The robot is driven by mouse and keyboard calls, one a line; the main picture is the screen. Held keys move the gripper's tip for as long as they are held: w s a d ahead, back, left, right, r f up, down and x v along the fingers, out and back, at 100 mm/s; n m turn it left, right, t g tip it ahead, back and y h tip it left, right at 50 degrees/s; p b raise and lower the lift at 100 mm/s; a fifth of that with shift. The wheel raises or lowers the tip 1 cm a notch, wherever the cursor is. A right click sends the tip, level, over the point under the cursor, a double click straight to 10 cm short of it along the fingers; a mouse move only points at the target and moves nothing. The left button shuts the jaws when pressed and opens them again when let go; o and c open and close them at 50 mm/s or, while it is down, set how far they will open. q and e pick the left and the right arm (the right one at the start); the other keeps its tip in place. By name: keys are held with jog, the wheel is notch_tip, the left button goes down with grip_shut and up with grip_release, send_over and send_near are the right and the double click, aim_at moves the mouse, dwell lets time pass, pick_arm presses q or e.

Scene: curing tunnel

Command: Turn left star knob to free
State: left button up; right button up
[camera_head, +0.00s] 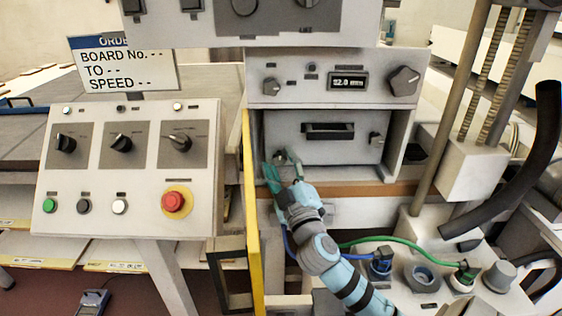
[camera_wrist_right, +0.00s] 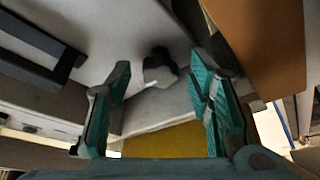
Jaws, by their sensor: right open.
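The left star knob (camera_head: 280,156) is a small dark knob at the left side of the grey drawer-like front panel (camera_head: 350,154). My right gripper (camera_head: 282,170) is at it and partly hides it in the head view. In the right wrist view the dark lobed knob (camera_wrist_right: 160,68) shows between the two teal fingers of my open right gripper (camera_wrist_right: 161,80). Gaps show on both sides of the knob, and I see no contact. The right star knob (camera_head: 376,140) sits at the panel's other side. My left gripper is not in view.
A dark bar handle (camera_head: 329,131) is on the panel between the knobs; it also shows in the wrist view (camera_wrist_right: 40,48). A brown ledge (camera_head: 400,190) runs below the panel. A yellow upright edge (camera_head: 252,215) stands close left of my gripper. A control box (camera_head: 130,215) is farther left.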

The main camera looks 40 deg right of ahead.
jog(key=shift+w, duration=0.15)
grip_shut()
jog(key=p, duration=0.1)
jog(key=n+p, duration=0.1)
jog(key=shift+d+r+n+p, duration=0.1)
jog(key=shift+r+n+p, duration=0.2)
jog(key=shift+f, duration=0.15)
jog(key=shift+f+y, duration=0.1)
jog(key=shift+y, duration=0.3)
grip_release()
